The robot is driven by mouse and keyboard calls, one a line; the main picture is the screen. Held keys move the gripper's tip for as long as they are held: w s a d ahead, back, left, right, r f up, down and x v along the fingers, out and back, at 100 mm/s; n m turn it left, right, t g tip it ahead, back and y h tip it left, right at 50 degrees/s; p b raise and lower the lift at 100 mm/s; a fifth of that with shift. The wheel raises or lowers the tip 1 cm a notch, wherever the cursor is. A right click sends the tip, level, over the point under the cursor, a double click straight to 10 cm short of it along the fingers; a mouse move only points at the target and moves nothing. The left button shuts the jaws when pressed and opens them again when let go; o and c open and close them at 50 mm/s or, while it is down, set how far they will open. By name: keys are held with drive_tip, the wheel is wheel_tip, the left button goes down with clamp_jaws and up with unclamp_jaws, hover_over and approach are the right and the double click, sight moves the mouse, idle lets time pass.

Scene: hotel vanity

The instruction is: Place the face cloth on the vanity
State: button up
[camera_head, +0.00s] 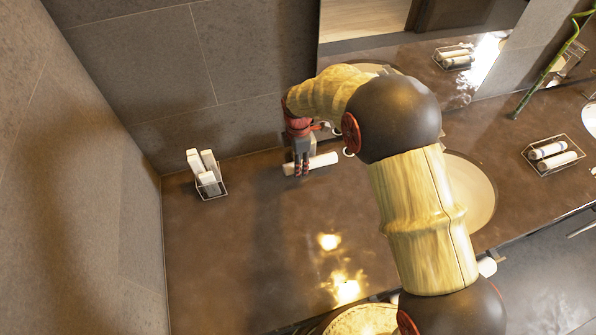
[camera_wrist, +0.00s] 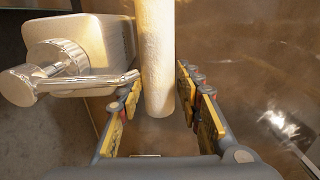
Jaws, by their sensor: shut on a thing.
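The face cloth is a white roll (camera_head: 322,161) at the back of the brown vanity top (camera_head: 250,240) in the head view. My gripper (camera_head: 301,168) is around the roll near its left end, pointing down, and is shut on it. In the wrist view the roll (camera_wrist: 157,55) runs lengthwise between the two fingers (camera_wrist: 160,95), its near end showing between the yellow pads. The roll lies close to the counter. I cannot tell whether it touches it. My arm hides part of the counter and the basin.
A dispenser with a chrome spout (camera_wrist: 75,75) stands just left of the roll in the wrist view. A wire rack with white items (camera_head: 207,178) stands at the left. Another rack with rolls (camera_head: 553,155) is at the right, past a basin (camera_head: 475,190). The front left counter is clear.

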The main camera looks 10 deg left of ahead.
wheel_tip(320, 180, down, 4)
drive_tip(key=shift+f, duration=0.1)
drive_tip(key=shift+w+a+f+b, duration=0.1)
drive_tip(key=shift+w+f+b, duration=0.1)
drive_tip(key=shift+b, duration=0.1)
drive_tip(key=shift+s, duration=0.1)
drive_tip(key=shift+f, duration=0.1)
drive_tip(key=o, duration=0.8)
drive_tip(key=shift+o, duration=0.4)
